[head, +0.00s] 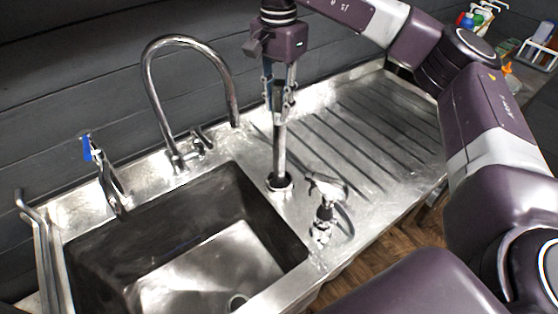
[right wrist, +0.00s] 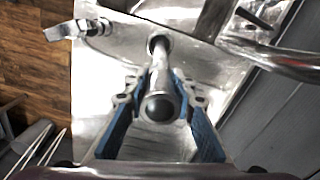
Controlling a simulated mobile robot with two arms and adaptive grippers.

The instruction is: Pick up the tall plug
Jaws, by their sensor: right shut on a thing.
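The tall plug (head: 279,151) is a slim metal tube standing upright in a round hole in the sink top, just right of the basin. My right gripper (head: 279,115) comes down from above and is shut on its upper part. In the right wrist view the plug (right wrist: 159,75) runs away from the camera, its dark rounded top between the two blue-padded fingers of the right gripper (right wrist: 160,105). Its lower end is at the hole; I cannot tell whether it is still seated. My left gripper is not in view.
A curved tap (head: 149,75) stands behind the basin (head: 215,262). A short spray tap (head: 325,205) stands close in front of the plug; it also shows in the right wrist view (right wrist: 85,28). A ribbed drainboard (head: 375,130) lies clear to the right. A blue-tipped lever (head: 87,147) is at left.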

